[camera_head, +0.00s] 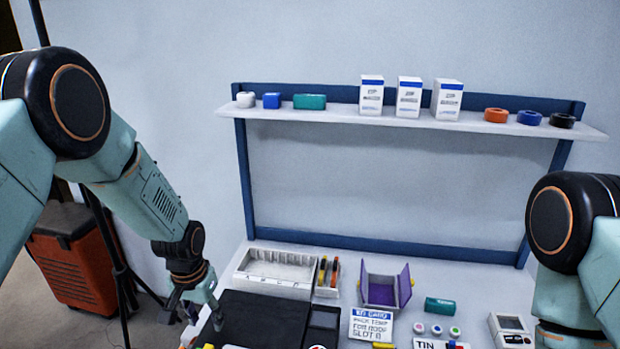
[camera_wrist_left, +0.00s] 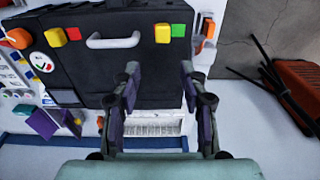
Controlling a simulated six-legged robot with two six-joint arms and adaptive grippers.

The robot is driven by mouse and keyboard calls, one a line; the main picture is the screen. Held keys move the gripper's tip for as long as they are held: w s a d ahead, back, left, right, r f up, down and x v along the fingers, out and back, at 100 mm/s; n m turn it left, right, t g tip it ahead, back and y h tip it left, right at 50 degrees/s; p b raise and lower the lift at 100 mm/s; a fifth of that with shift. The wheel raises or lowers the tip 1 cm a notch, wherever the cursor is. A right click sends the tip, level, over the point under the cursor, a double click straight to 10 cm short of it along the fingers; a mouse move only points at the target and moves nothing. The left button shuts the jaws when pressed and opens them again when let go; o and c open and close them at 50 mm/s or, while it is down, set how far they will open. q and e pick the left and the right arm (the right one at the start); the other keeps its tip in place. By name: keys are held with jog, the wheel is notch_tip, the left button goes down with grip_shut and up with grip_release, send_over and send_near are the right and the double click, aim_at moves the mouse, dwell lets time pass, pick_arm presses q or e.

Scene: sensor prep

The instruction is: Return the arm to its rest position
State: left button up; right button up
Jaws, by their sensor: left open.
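My left arm comes in from the left in the head view. Its gripper (camera_head: 200,305) hangs at the left edge of the workbench, beside a black case (camera_head: 255,318). In the left wrist view my left gripper (camera_wrist_left: 158,75) is open, with its two fingers apart and nothing between them. The black case with a pale handle (camera_wrist_left: 113,41) lies beyond the fingertips. Of my right arm, only upper links show at the right edge of the head view; its gripper is out of frame.
A shelf (camera_head: 345,117) with boxes and tape rolls stands behind the bench. A white divided tray (camera_head: 275,287), a purple open box (camera_head: 385,290) and a sign (camera_head: 371,325) crowd the bench. An orange-red case (camera_head: 75,262) and a dark stand are on the floor at left.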

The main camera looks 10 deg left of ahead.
pick_arm(q)
jog(key=s+f, duration=0.1)
jog(key=s+d+f+t, duration=0.2)
jog(key=f, duration=0.1)
jog(key=shift+s+d+n, duration=0.1)
jog(key=shift+s+n, duration=0.05)
jog(key=shift+n, duration=0.15)
jog(key=s+d+f+g+b, duration=0.1)
jog(key=s+f, duration=0.2)
jog(key=s, duration=0.7)
jog(key=s+f+g+b, duration=0.1)
jog(key=s+f, duration=0.2)
jog(key=s, duration=0.7)
jog(key=s+d+f+b, duration=0.1)
jog(key=s+f, duration=0.2)
jog(key=s, duration=0.7)
jog(key=shift+d+n+g, duration=0.3)
jog(key=shift+g, duration=0.1)
